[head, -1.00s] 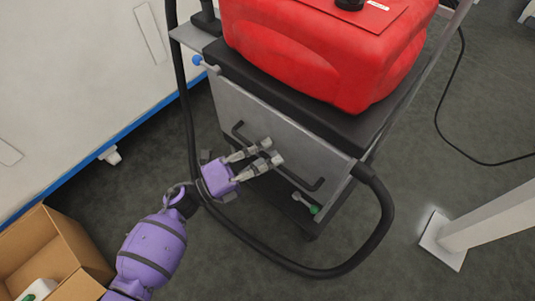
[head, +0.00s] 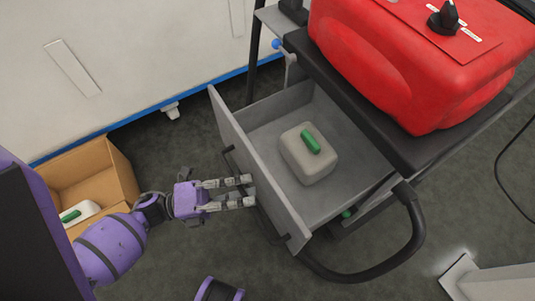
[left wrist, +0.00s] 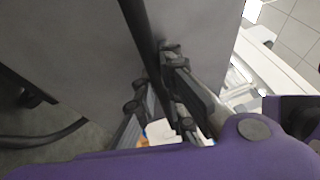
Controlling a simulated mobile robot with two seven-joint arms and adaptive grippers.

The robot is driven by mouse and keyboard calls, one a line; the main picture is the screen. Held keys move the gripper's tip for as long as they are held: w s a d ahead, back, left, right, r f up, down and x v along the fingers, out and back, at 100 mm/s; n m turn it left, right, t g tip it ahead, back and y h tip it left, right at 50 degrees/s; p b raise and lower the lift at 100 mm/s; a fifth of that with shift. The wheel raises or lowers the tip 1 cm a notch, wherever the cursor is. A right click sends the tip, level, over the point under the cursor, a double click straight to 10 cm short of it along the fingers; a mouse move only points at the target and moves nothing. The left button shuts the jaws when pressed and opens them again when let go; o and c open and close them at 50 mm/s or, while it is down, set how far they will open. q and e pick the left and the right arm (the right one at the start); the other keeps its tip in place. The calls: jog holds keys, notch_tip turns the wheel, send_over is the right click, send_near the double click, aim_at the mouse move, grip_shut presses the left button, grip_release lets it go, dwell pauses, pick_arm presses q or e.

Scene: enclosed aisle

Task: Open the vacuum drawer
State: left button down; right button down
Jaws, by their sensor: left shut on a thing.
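The vacuum drawer (head: 330,200) is pulled out from the cart under the red vacuum body (head: 400,75). Its grey front panel (head: 233,125) stands well clear of the cart. My left gripper (head: 252,191) is at the outer side of this panel, shut on the dark bar handle (head: 230,160). In the left wrist view the handle (left wrist: 139,25) runs down between the gripper's fingers, close to the grey panel. A grey rounded container with a green handle (head: 300,160) sits inside the drawer. My right gripper is not in view.
A cardboard box (head: 122,172) with a white and green item stands on the floor at left, by a white wall unit (head: 130,60). A pale post base (head: 470,275) is at lower right.

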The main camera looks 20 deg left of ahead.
pick_arm(q)
jog(key=shift+s+a+f, duration=0.1)
jog(key=shift+s+a, duration=0.65)
jog(key=shift+s, duration=0.25)
jog(key=shift+s+a, duration=0.75)
jog(key=shift+s, duration=0.25)
jog(key=c, duration=1.8)
grip_release()
jog(key=v, duration=1.2)
jog(key=shift+s, duration=0.1)
